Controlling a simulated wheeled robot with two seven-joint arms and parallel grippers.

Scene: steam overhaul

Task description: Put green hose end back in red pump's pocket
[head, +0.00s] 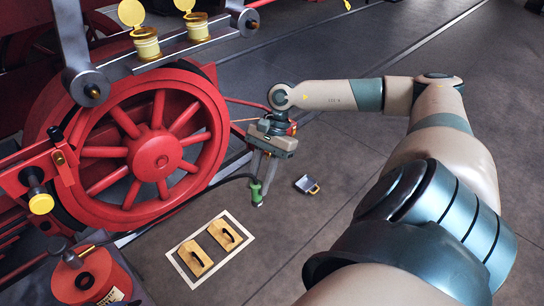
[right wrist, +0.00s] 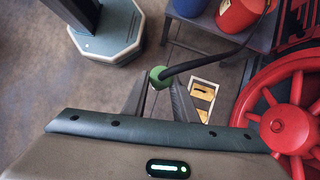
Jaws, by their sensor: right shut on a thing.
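The green hose end (head: 256,193) is between the fingertips of my right gripper (head: 262,172), which is shut on it and holds it in the air to the right of the red wheel. It also shows in the right wrist view (right wrist: 158,77) between the fingers. A black hose runs from it toward the red pump (head: 110,285) at the lower left of the head view. The red pump has a dark opening on its top; it also shows in the right wrist view (right wrist: 238,14). The gripper is well apart from the pump. My left gripper is not in view.
A large red spoked wheel (head: 157,152) stands at the left. On the floor are a white-bordered mat (head: 252,236) with two wooden blocks and a small dark-and-yellow item (head: 307,185). A blue container (right wrist: 190,7) stands beside the pump on a grey bench (right wrist: 205,34).

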